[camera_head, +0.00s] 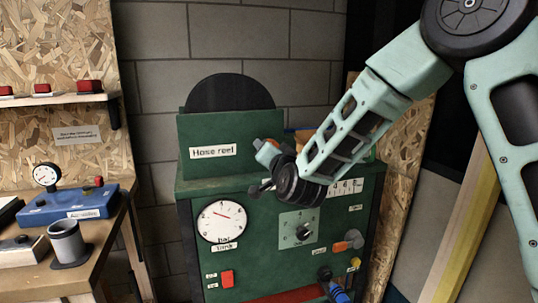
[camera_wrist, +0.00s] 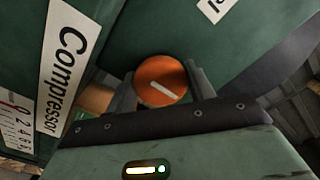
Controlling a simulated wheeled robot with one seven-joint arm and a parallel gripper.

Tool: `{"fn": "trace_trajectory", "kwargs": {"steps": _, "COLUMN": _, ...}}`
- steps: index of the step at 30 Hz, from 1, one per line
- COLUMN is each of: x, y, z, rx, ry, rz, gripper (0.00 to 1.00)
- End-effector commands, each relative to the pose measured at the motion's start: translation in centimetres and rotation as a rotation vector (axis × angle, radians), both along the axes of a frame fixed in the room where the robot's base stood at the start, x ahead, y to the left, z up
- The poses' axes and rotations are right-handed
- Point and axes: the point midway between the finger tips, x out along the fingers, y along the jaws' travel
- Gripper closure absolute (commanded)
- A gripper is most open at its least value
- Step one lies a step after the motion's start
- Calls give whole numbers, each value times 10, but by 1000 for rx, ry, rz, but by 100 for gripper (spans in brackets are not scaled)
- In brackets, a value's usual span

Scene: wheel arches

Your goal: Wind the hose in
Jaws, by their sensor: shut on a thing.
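The hose reel housing (camera_head: 210,135) is a green panel labelled "Hose reel". A dark half-round drum (camera_head: 230,93) shows behind it. My gripper (camera_head: 258,170) is at the panel's lower right, above the cabinet top. In the wrist view my gripper (camera_wrist: 164,88) has a finger on each side of a round orange knob (camera_wrist: 160,72) with a white mark, and is shut on it. No length of hose can be made out for sure.
The green compressor cabinet (camera_head: 255,262) below carries a dial gauge (camera_head: 222,221), a black knob on a grey plate (camera_head: 303,231), a red switch (camera_head: 227,279) and an orange lever (camera_head: 350,240). A workbench (camera_head: 98,232) stands at left, with a blue gauge box (camera_head: 70,205) and grey cup (camera_head: 67,240).

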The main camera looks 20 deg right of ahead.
Motion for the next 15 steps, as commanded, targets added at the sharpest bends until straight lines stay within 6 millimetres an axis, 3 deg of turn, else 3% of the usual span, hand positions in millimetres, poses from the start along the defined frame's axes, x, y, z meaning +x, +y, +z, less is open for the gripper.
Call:
{"fn": "trace_trajectory", "kwargs": {"steps": 6, "x": 0, "y": 0, "z": 0, "rx": 3, "ry": 1, "rz": -2, "gripper": 70}}
{"fn": "trace_trajectory", "kwargs": {"steps": 7, "x": 0, "y": 0, "z": 0, "rx": 3, "ry": 1, "rz": -2, "gripper": 38}}
{"fn": "trace_trajectory", "kwargs": {"steps": 9, "x": 0, "y": 0, "z": 0, "rx": 2, "ry": 1, "rz": -1, "gripper": 25}}
{"fn": "trace_trajectory", "kwargs": {"steps": 15, "x": 0, "y": 0, "z": 0, "rx": 1, "ry": 1, "rz": -1, "gripper": 25}}
